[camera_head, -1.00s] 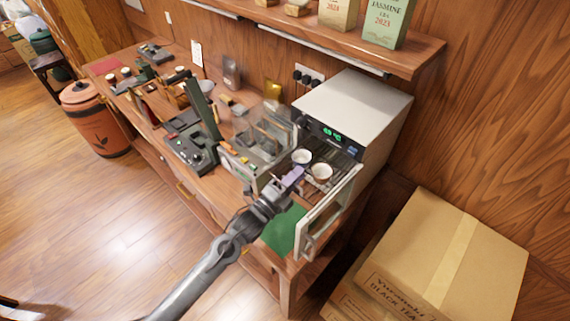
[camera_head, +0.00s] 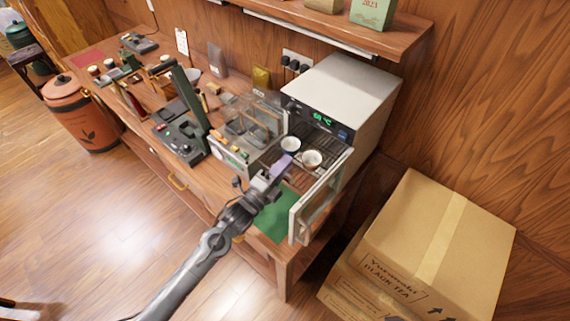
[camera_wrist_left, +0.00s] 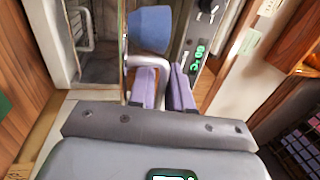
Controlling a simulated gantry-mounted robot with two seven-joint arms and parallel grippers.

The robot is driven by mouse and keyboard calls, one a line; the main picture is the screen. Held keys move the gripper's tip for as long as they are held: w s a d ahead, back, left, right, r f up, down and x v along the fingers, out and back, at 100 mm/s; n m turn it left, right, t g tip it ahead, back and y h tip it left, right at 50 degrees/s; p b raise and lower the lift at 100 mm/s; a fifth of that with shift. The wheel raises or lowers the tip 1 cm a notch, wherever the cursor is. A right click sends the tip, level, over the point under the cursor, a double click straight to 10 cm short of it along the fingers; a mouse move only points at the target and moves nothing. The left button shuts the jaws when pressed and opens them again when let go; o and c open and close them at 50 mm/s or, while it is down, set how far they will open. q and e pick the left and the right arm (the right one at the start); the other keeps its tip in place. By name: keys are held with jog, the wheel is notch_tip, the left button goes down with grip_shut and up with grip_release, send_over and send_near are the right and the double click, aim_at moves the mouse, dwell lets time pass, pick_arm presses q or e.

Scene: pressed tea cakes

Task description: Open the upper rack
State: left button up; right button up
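A white heating cabinet (camera_head: 345,88) with a lit green display stands on the bench, its door (camera_head: 316,207) swung open. A dark wire rack (camera_head: 327,146) shows at its opening, with two white cups (camera_head: 290,144) (camera_head: 312,159) on or over it. I cannot tell if there is another rack below. My left gripper (camera_head: 282,165) has its purple fingertips close in front of the rack, beside the cups; contact is unclear. My right gripper is not in view.
A clear-sided box (camera_head: 245,135) stands just left of the cabinet. A green mat (camera_head: 278,214) lies under the open door. Cardboard boxes (camera_head: 425,240) stand on the right. A wooden shelf (camera_head: 345,32) hangs above.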

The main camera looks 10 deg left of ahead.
pick_arm(q)
jog(key=v, duration=1)
jog(key=shift+s+a+f, duration=0.1)
jog(key=shift+a+f, duration=0.05)
jog(key=s+f+n+y, duration=0.3)
jog(key=s+f+n, duration=0.25)
jog(key=s, duration=0.35)
jog(key=s+a+f+n+g+y, duration=0.2)
jog(key=s+a+n+g+y, duration=0.25)
jog(key=s+n+g, duration=0.4)
jog(key=s+a+f+n+g+y, duration=0.2)
jog(key=s+a+n+g+y, duration=0.3)
jog(key=s+n, duration=0.5)
notch_tip(320, 180, up, 24)
jog(key=m+h+p, duration=0.1)
jog(key=p, duration=2.2)
jog(key=shift+s+a+p, duration=0.3)
jog(key=shift+a+p, duration=0.05)
jog(key=shift+a, duration=0.05)
